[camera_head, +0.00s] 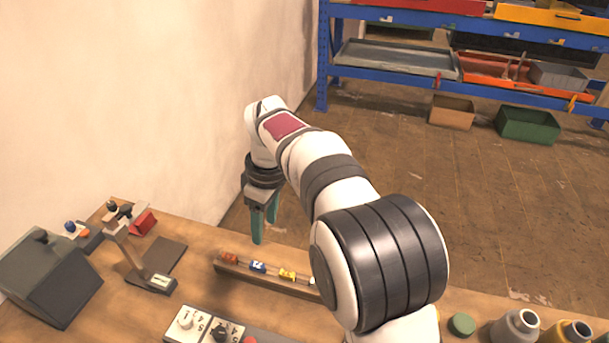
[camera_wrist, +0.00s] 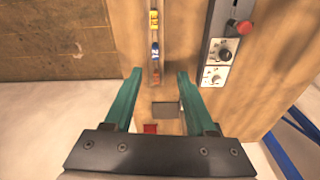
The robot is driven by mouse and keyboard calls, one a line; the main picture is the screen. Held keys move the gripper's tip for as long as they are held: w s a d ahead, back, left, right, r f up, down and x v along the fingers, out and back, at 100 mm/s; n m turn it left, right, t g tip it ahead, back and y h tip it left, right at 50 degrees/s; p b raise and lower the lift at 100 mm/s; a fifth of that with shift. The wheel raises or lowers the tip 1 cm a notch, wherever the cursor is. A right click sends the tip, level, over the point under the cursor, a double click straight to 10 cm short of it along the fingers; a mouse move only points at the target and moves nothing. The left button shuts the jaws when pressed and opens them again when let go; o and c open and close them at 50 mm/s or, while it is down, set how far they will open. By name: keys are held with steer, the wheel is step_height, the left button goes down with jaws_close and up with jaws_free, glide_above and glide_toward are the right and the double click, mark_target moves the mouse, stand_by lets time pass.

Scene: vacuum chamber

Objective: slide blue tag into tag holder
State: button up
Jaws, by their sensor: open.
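A blue tag (camera_head: 258,267) with white marking sits on a long wooden rack (camera_head: 221,268), between a red tag (camera_head: 230,258) and a yellow tag (camera_head: 288,274). In the wrist view the blue tag (camera_wrist: 155,50) lies just beyond the fingertips, with the red tag (camera_wrist: 155,78) nearer. My gripper (camera_head: 264,230) has teal fingers and hangs above the bench near the rack's left end. It also shows in the wrist view (camera_wrist: 160,75), with its fingers apart and nothing between them. I cannot tell for certain which thing is the tag holder.
A stand with a small display (camera_head: 161,283), a red box (camera_head: 145,222) and a dark sloped box (camera_head: 48,280) are on the left of the bench. A knob panel (camera_head: 205,325) is at the front. A green round piece (camera_head: 461,323) and metal jars (camera_head: 516,327) stand at right.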

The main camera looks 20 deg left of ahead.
mark_target(257, 264)
steer(key=shift+n, duration=0.6)
steer(key=a+f, duration=0.1)
steer(key=f, duration=0.4)
steer(key=a+f, duration=0.1)
steer(key=f, duration=0.5)
steer(key=w+a+f, duration=0.1)
steer(key=a+f, duration=0.1)
steer(key=f, duration=0.3)
steer(key=shift+f, duration=0.4)
jaws_close()
